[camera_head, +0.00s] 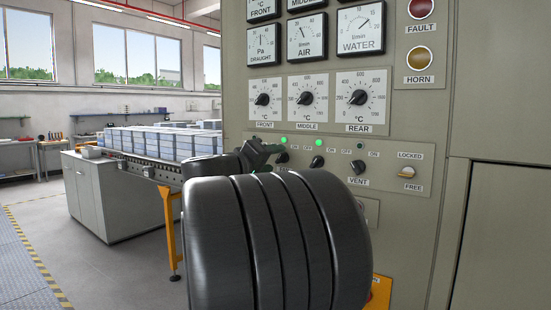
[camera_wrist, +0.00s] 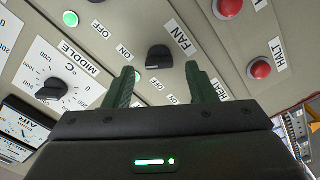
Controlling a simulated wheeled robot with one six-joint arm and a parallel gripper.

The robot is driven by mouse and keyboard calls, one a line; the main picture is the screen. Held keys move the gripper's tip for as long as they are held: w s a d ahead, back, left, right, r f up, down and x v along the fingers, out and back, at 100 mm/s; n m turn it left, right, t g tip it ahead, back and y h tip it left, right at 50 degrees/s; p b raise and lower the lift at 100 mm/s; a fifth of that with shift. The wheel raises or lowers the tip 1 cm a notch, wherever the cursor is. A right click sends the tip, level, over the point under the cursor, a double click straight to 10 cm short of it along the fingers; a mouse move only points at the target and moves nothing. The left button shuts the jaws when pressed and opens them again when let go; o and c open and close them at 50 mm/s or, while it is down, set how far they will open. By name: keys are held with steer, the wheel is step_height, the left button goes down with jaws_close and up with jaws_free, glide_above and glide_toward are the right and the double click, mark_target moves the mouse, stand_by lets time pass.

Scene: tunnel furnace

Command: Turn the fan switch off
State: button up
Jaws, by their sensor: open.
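The fan switch (camera_wrist: 159,57) is a black rotary knob labelled FAN, with its mark toward the ON side. It is also the middle knob (camera_head: 317,161) in the head view. A green lamp (camera_wrist: 137,76) beside it is lit. My gripper (camera_wrist: 163,74) is open and empty, its two dark green fingers on either side of the knob in the picture. I cannot tell how far the fingertips stand from the panel. In the head view my gripper (camera_head: 260,152) is mostly hidden by my dark arm link.
The vent knob (camera_head: 358,167) sits right of the fan knob, and another knob (camera_head: 282,157) left of it. Red buttons (camera_wrist: 259,68) lie near my right finger in the wrist view. Dials (camera_head: 307,98) are above.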

steer(key=shift+x, duration=1.1)
steer(key=c, duration=1)
